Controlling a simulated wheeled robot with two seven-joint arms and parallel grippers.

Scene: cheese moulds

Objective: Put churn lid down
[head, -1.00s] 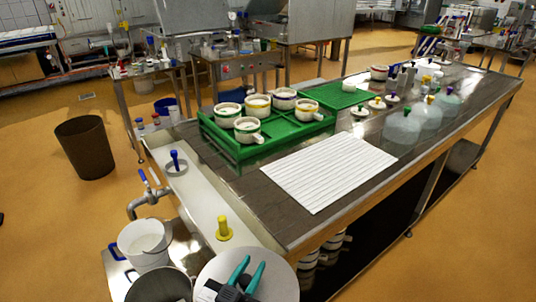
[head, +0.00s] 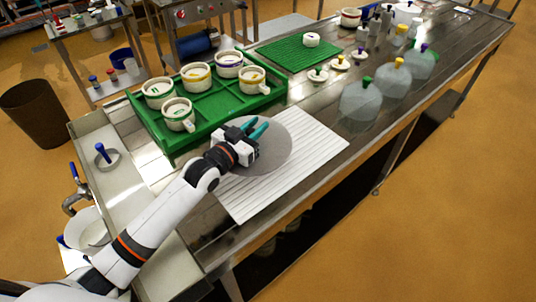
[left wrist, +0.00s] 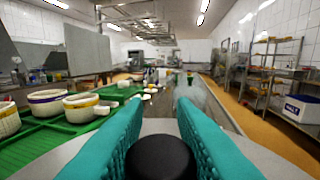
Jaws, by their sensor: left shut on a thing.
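The churn lid is a round grey disc (head: 276,153) with a black knob (left wrist: 160,158). My left gripper (head: 256,131) is shut on this knob, its teal fingers on either side of it in the left wrist view. The lid is over the left part of the white slatted mat (head: 311,146), beside the green tray. I cannot tell whether it touches the mat or hangs just above it. The lid's grey surface (left wrist: 150,127) also shows beyond the fingers in the left wrist view. My right gripper is not in view.
A green tray (head: 172,152) with several white moulds stands left of the lid. Behind it are a green mat (head: 283,52), small lids and clear domes (head: 362,102) with coloured knobs. The mat's right part is bare.

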